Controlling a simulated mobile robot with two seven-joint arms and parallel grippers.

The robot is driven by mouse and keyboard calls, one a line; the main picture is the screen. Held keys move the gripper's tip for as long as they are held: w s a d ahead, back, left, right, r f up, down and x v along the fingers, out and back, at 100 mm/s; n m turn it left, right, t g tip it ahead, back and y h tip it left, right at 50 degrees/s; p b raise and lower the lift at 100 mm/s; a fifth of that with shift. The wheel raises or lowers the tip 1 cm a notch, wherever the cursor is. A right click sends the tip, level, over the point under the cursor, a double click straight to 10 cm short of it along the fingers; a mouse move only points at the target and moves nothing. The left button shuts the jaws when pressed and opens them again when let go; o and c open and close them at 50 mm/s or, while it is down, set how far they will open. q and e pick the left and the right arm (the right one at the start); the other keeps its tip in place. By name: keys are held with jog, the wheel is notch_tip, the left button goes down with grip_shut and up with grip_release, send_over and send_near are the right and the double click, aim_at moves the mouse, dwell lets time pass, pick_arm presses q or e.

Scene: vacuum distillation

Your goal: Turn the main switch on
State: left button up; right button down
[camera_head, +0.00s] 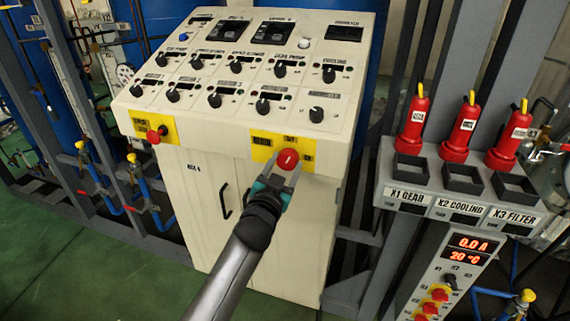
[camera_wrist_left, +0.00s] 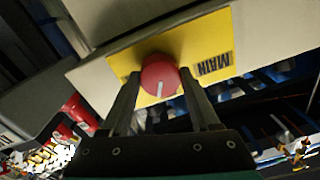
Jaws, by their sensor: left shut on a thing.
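The main switch is a round red knob (camera_head: 288,159) with a white mark, on a yellow plate (camera_head: 262,150) at the lower right of the cream control panel's front. In the left wrist view the red knob (camera_wrist_left: 160,76) sits on the yellow plate (camera_wrist_left: 213,45), which reads "MAIN". My left gripper (camera_head: 284,172) reaches it from below and is shut on the knob, with one finger on each side. The gripper's fingers also show in the left wrist view (camera_wrist_left: 160,95). The white mark on the knob points toward the gripper in that view. My right gripper is not in view.
Another red knob (camera_head: 153,136) on a yellow plate is at the panel's left. The cream console (camera_head: 335,88) carries rows of black knobs. At right, a grey shelf (camera_head: 480,180) holds red bottle-shaped items (camera_head: 462,128) above a unit with red digits (camera_head: 473,245). Green floor lies front left.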

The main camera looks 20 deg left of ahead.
pick_arm(q)
jog(key=m, duration=0.6)
jog(key=shift+m, duration=0.4)
jog(key=m, duration=0.6)
jog(key=shift+f+h, duration=0.1)
jog(key=shift+h, duration=0.2)
jog(key=o, duration=1.4)
jog(key=shift+s, duration=0.1)
jog(key=shift+s, duration=0.6)
jog(key=s, duration=1.4)
jog(key=shift+a+f, duration=0.3)
jog(key=shift+w, duration=0.1)
